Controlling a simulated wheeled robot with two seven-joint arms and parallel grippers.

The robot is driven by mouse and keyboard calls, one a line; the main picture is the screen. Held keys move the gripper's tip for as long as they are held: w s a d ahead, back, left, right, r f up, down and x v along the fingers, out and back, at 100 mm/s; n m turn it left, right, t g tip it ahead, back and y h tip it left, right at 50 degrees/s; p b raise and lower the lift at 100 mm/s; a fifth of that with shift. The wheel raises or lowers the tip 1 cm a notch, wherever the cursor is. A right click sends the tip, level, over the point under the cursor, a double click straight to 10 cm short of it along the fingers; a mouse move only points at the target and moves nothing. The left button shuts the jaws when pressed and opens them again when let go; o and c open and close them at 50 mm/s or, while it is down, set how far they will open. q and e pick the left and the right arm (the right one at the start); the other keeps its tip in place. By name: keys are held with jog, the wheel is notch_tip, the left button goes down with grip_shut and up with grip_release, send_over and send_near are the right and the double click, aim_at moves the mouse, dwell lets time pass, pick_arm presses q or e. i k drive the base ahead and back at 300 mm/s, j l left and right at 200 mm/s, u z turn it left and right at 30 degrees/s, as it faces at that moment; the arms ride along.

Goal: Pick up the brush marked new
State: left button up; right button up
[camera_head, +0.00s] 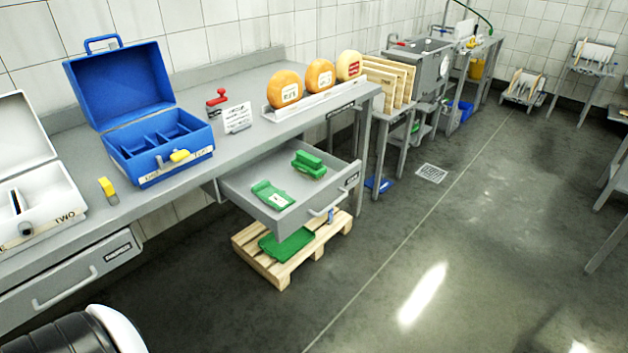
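Two green brushes lie in an open grey drawer under the workbench. The nearer brush (272,195) lies at the drawer's left front and carries a small white label, too small to read. The other brush (309,164) lies farther back and to the right; I see no legible marking on it. The open drawer (236,180) has a bar handle on its front. Which brush is marked new cannot be told from here. Neither of my grippers is in view.
A wooden pallet (287,268) with a green item (286,245) lies below the drawer. On the bench (90,222) stand an open blue case (160,150), an open white case marked TWO (50,200), and cheese wheels (284,89) on a rack.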

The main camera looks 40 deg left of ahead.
aim_at(309, 164)
jog(key=u, duration=2.95)
jog(key=z, duration=0.4)
jog(key=l+z, duration=0.15)
jog(key=z, duration=0.3)
jog(key=l+z, duration=0.1)
jog(key=z, duration=0.3)
jog(key=l+z, duration=0.1)
jog(key=z, duration=0.3)
jog(key=l+u, duration=0.1)
jog(key=i+l, duration=0.05)
jog(key=l, duration=0.05)
